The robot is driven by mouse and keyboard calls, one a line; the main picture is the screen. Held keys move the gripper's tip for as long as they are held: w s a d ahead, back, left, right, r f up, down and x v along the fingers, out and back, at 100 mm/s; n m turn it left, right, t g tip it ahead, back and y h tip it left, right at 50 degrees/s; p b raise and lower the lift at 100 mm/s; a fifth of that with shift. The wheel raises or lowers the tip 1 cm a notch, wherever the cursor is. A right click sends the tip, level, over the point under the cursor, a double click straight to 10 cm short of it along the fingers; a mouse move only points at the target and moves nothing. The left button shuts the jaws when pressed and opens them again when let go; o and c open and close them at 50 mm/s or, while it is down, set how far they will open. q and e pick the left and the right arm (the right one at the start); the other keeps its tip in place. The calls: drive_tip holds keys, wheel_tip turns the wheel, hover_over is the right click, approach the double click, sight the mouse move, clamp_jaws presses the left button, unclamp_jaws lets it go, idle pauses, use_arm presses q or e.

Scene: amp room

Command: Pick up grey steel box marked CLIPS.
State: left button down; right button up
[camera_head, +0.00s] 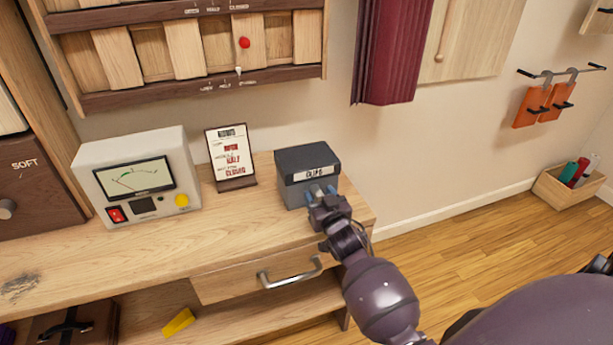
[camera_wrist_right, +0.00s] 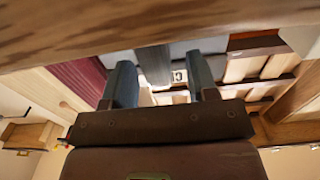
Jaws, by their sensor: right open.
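The grey steel box (camera_head: 304,158) with a dark lid and a white label reading CLIPS stands upright at the right end of the wooden desk (camera_head: 245,235). My right gripper (camera_head: 321,192) is open at the lower front of the box, with its blue-grey fingertips overlapping the front face in the head view. In the right wrist view, the two fingers (camera_wrist_right: 163,85) are spread apart, with a grey surface, likely the box (camera_wrist_right: 155,65), showing between and beyond them. I cannot tell whether they touch it. My left gripper is not in view.
A sign card (camera_head: 231,157) stands just left of the box, and a white meter unit (camera_head: 137,178) stands farther left. A drawer with a metal handle (camera_head: 290,273) is below the desktop. A dark red curtain (camera_head: 396,50) hangs behind to the right. The desk's front middle is clear.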

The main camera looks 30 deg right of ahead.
clamp_jaws()
drive_tip(key=shift+r, duration=0.15)
